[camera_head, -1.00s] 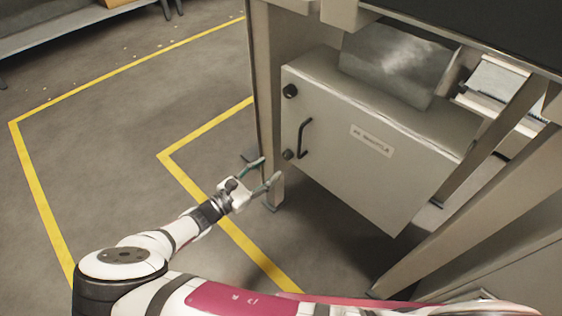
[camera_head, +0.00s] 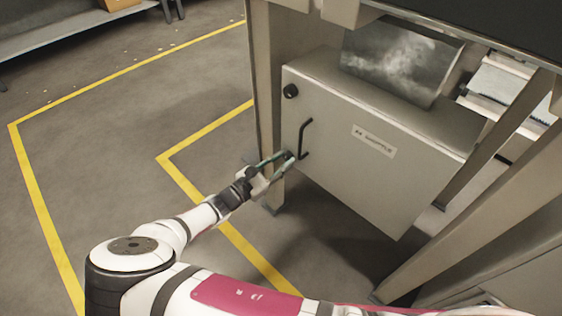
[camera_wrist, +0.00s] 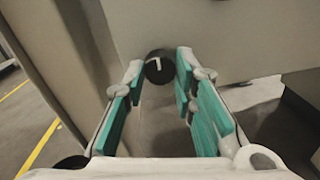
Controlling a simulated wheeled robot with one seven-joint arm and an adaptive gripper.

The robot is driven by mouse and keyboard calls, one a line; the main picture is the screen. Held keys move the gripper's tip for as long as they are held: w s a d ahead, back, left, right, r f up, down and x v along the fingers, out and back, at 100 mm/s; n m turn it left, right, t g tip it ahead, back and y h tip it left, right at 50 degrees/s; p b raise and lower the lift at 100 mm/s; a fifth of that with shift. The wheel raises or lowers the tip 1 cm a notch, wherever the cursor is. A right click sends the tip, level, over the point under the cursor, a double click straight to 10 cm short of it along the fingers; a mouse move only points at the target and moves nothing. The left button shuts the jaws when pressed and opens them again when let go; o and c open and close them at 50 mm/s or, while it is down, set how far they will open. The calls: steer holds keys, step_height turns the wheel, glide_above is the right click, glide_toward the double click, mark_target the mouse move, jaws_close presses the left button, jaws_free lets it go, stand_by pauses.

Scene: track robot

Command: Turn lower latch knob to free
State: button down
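The lower latch knob (camera_wrist: 160,67) is a round black knob with a white mark, on the left edge of the grey cabinet door. In the head view it is mostly hidden by my fingertips, near the bottom of the door handle. My gripper (camera_head: 288,157) reaches up to it from the lower left. In the wrist view, the teal-padded fingers (camera_wrist: 158,80) stand one on each side of the knob, with narrow gaps visible. The fingers look partly open, and no firm contact can be made out.
The upper black knob (camera_head: 291,91) sits near the door's top left corner. A black bar handle (camera_head: 304,139) is just above and right of my fingertips. The cabinet door (camera_head: 370,175) carries a white label. A frame post (camera_head: 268,110) stands close on the left. Floor to the left is clear.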

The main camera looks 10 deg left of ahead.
steer(key=shift+m, duration=0.3)
steer(key=m+p, duration=0.1)
steer(key=m, duration=0.2)
steer(key=shift+m, duration=0.4)
steer(key=m+p, duration=0.1)
steer(key=m, duration=0.3)
steer(key=shift+p, duration=0.3)
steer(key=m, duration=0.4)
steer(key=shift+r+m+y+p, duration=0.1)
steer(key=shift+m+y+p, duration=0.2)
steer(key=shift+y+p, duration=0.1)
steer(key=m, duration=0.4)
steer(key=c, duration=1.3)
jaws_free()
